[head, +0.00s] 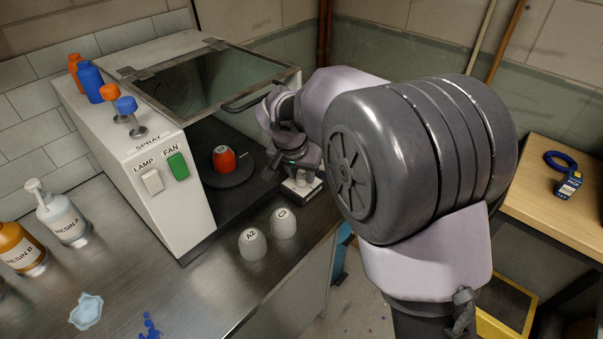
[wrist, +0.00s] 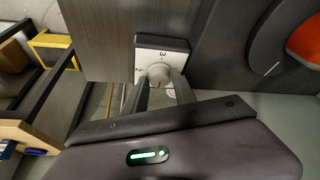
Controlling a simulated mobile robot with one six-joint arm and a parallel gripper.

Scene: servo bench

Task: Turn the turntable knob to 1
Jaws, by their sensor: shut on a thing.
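The turntable knob (wrist: 157,72) is a small round grey knob on a white dial plate (wrist: 177,44) with dark numbers. My gripper (wrist: 160,84) is shut on the knob, one finger on each side. In the head view my gripper (head: 297,172) is at the booth's front right corner, over the white plate (head: 303,188), and hides the knob. The dark round turntable (head: 232,178) carries an orange cup (head: 223,159).
The spray booth (head: 160,188) has LAMP and FAN switches and a raised glass lid (head: 210,82) beside my arm. Two pale cups, A2 (head: 252,245) and C2 (head: 284,223), stand on the bench in front. Resin bottles (head: 62,220) stand at the left.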

